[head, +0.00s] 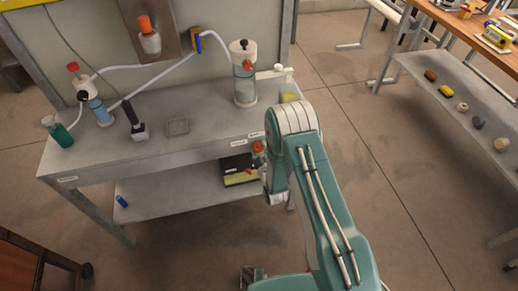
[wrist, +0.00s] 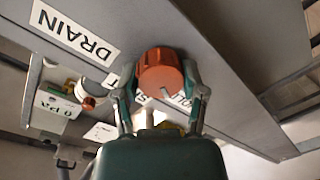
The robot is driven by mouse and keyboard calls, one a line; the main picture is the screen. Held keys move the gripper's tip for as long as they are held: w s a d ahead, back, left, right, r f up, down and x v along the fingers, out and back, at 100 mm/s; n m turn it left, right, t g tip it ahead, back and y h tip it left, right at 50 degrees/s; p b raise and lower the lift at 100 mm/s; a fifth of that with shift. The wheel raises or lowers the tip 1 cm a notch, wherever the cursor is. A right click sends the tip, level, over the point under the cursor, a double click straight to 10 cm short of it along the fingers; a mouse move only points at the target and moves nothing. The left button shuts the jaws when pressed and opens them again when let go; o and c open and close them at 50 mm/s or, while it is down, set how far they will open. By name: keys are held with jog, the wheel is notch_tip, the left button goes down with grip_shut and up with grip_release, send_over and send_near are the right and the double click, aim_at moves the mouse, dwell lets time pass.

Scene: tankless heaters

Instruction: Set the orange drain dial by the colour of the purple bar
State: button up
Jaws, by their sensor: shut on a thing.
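The orange drain dial (wrist: 160,62) is a round knob with a pale pointer mark, under the "DRAIN" label (wrist: 74,32) in the wrist view. My gripper (wrist: 159,78) has one finger on each side of the dial and is shut on it. A further label behind the dial is partly hidden by it and the fingers. In the head view my arm covers the gripper and the dial at the bench's front right. I cannot make out a purple bar in either view.
The grey bench (head: 190,160) carries a clear cylinder (head: 245,80), a green bottle (head: 57,132) and a black-handled tool (head: 133,120). A black and yellow box (head: 238,170) sits on its lower shelf. Open floor (head: 400,190) lies to the right, before another table.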

jog(key=shift+a, duration=0.15)
jog(key=o, duration=1.1)
jog(key=shift+a, duration=0.1)
jog(key=shift+o, duration=0.2)
jog(key=shift+s+d, duration=0.1)
jog(key=shift+d, duration=0.1)
jog(key=v, duration=1.1)
jog(key=shift+s, duration=0.3)
jog(key=shift+f, duration=0.1)
